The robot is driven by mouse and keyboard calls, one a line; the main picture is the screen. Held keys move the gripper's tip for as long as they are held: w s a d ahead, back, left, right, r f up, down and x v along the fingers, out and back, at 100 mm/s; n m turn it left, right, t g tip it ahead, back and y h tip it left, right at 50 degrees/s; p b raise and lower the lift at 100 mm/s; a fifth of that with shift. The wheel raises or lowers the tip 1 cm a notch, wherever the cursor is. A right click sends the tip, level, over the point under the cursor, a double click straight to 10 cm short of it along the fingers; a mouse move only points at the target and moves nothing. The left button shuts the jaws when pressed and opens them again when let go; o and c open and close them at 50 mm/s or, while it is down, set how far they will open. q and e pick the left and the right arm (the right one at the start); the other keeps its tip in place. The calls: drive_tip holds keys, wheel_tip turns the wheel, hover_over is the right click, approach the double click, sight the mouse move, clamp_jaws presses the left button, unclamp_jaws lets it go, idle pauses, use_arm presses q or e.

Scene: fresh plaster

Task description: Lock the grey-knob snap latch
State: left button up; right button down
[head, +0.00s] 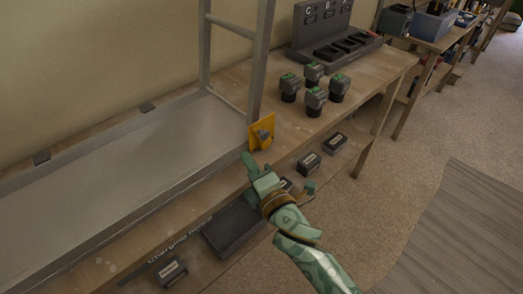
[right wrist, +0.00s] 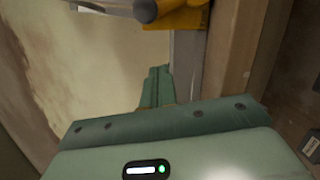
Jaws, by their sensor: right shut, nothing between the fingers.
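The snap latch is a yellow plate (head: 254,139) with a grey knob (head: 265,136), mounted at the foot of the metal frame's near post. In the right wrist view the grey knob (right wrist: 146,10) and yellow plate (right wrist: 183,17) are cut off by the top edge. My right gripper (head: 248,160) is shut and empty, its fingertips just below and left of the latch in the head view. The green fingers (right wrist: 156,78) point toward the latch in the wrist view; I cannot tell whether they touch it. The left gripper is out of view.
The grey metal frame (head: 258,60) stands on the workbench (head: 372,82). Several grey-green tool packs (head: 315,99) and a dark charger rack (head: 335,48) are to the right. Below are a dark tray (head: 233,228) and small boxes (head: 308,163).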

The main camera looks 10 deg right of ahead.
sight(264, 138)
drive_tip(key=shift+w+d+r, duration=0.2)
drive_tip(key=shift+w+d, duration=0.5)
drive_tip(key=shift+d, duration=0.1)
drive_tip(key=shift+w+d+r, duration=0.2)
drive_tip(key=shift+w+d, duration=0.5)
drive_tip(key=shift+d, duration=0.05)
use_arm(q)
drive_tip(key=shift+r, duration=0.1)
